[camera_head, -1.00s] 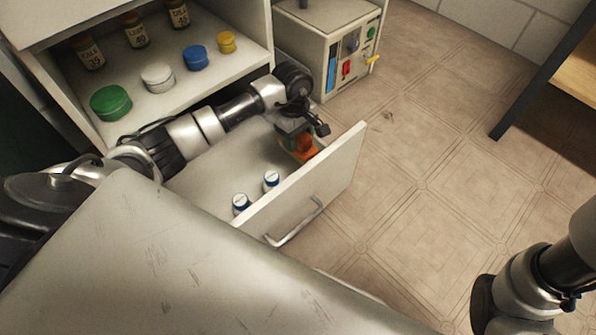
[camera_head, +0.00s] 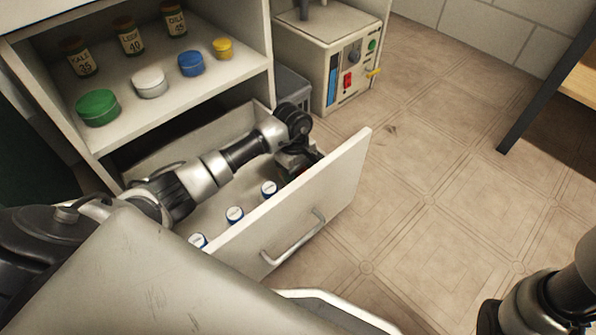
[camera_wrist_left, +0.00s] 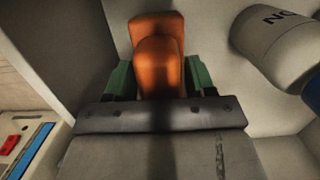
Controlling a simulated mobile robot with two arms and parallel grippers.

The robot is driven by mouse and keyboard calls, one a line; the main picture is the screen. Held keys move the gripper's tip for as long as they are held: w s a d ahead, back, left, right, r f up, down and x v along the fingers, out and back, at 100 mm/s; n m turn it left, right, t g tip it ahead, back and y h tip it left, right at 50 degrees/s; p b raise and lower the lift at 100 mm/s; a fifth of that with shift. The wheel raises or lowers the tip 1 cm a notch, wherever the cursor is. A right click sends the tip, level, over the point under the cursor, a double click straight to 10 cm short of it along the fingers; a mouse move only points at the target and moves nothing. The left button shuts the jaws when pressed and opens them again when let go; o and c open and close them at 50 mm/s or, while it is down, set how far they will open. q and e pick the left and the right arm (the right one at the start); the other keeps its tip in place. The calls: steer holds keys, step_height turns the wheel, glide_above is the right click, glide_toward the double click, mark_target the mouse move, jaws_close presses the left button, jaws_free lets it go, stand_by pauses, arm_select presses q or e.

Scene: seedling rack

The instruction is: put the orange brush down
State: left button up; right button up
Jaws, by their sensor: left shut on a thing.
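The orange brush (camera_wrist_left: 160,62) shows in the left wrist view between the green fingers of my left gripper (camera_wrist_left: 158,80), which is shut on it. In the head view my left gripper (camera_head: 303,163) is down inside the open drawer (camera_head: 300,209), near its front right corner. The brush is mostly hidden there by the gripper and the drawer front. Pale drawer surfaces lie behind the brush in the wrist view; I cannot tell whether it touches the drawer floor. My right arm shows at the lower right, with its gripper out of frame.
White bottles with blue caps (camera_head: 235,215) stand along the drawer front; a lettered white bottle (camera_wrist_left: 280,45) is right of the brush in the wrist view. The shelf (camera_head: 185,92) above holds jars and colored tubs. A control box (camera_head: 335,65) stands beyond the drawer.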

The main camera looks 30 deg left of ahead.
arm_select(q)
steer(key=o, duration=0.8)
steer(key=r+p, duration=0.2)
steer(key=r, duration=0.1)
steer(key=r+p, duration=0.2)
steer(key=r, duration=0.2)
steer(key=a+r+p, duration=0.1)
steer(key=r+p, duration=0.1)
steer(key=r, duration=0.1)
steer(key=shift+w+a+r+p, duration=0.1)
steer(key=shift+w+r+p, duration=0.1)
steer(key=shift+r+p, duration=0.2)
steer(key=shift+r, duration=0.35)
steer(key=shift+a+r+p, duration=0.1)
steer(key=shift+r+p, duration=0.15)
steer(key=shift+p, duration=0.05)
